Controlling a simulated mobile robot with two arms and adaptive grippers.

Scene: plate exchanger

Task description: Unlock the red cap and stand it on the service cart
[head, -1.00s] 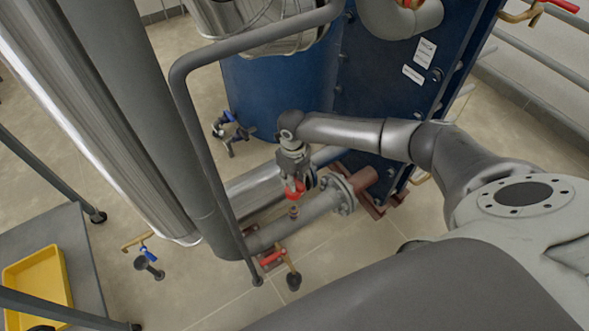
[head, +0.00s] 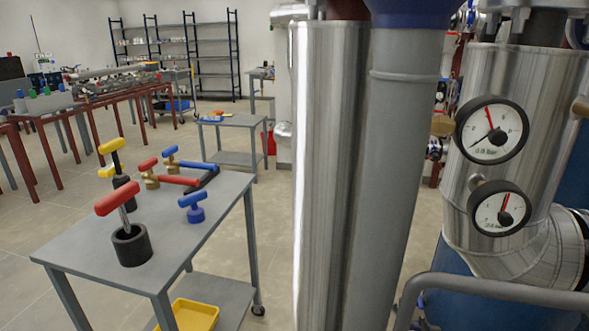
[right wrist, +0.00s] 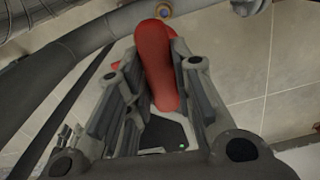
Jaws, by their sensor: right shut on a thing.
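The red cap (right wrist: 157,65) shows in the right wrist view as a rounded red bar between the fingers of my right gripper (right wrist: 160,95), which is shut on it. The cap's lower part is mostly hidden. A small round brass-coloured fitting (right wrist: 165,11) shows just past the cap's far end; I cannot tell whether they touch. The service cart (head: 75,245) is a grey wheeled table at the left in the head view. Neither gripper shows in the head view.
On the cart stand a red-handled tool in a black cup (head: 131,244), a blue T-handled piece (head: 194,208) and several other red, yellow and blue handled pieces. A yellow tray (head: 190,315) is on its lower shelf. Tall metal pipes (head: 330,170) and gauges (head: 492,129) stand to the right.

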